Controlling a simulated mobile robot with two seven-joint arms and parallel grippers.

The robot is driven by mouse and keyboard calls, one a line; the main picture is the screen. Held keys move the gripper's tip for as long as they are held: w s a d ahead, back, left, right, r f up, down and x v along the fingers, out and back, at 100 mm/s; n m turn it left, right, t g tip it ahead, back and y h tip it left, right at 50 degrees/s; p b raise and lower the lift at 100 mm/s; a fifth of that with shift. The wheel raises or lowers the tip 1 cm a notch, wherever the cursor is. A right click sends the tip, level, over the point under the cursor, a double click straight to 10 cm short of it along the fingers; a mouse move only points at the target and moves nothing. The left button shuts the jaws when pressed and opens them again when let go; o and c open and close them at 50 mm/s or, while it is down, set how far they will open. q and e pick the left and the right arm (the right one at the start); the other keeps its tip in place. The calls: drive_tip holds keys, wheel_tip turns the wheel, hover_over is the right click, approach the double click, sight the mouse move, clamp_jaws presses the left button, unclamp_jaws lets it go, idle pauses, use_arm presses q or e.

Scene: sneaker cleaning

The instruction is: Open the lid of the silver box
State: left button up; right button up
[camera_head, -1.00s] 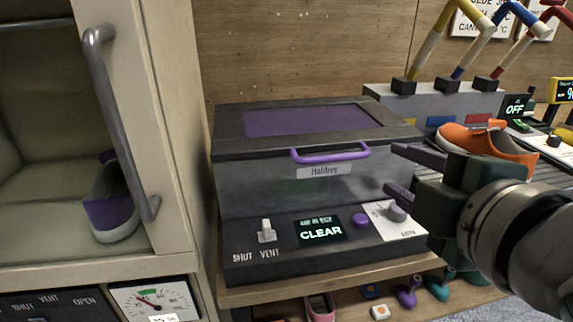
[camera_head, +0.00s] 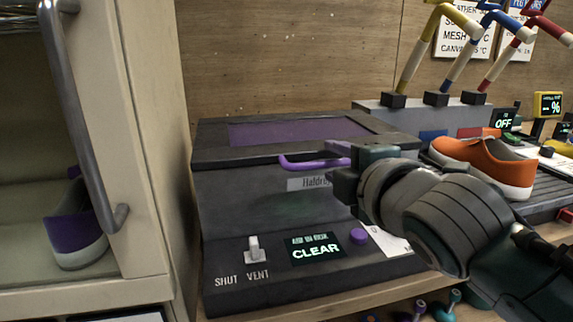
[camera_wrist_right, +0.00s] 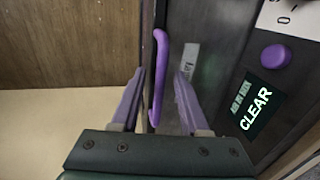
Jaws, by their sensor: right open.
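The silver box (camera_head: 255,205) is dark grey and stands in the middle of the head view. Its lid (camera_head: 215,140) has a purple panel on top and looks closed. A purple bar handle (camera_head: 295,162) runs along the lid's front edge, its right end hidden by my right gripper (camera_head: 330,155). In the right wrist view, my open right gripper (camera_wrist_right: 159,78) has one purple finger on each side of the handle (camera_wrist_right: 162,50). I cannot tell whether either finger touches it. My left gripper is out of view.
The box front has a SHUT/VENT switch (camera_head: 253,248), a CLEAR display (camera_head: 316,249) and a purple button (camera_head: 358,236). A pale cabinet (camera_head: 130,200) with a tall grey handle (camera_head: 85,110) stands close at left. An orange sneaker (camera_head: 485,165) sits at right.

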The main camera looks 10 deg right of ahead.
drive_tip(key=shift+w, duration=0.2)
clamp_jaws()
idle(0.3)
idle(1.1)
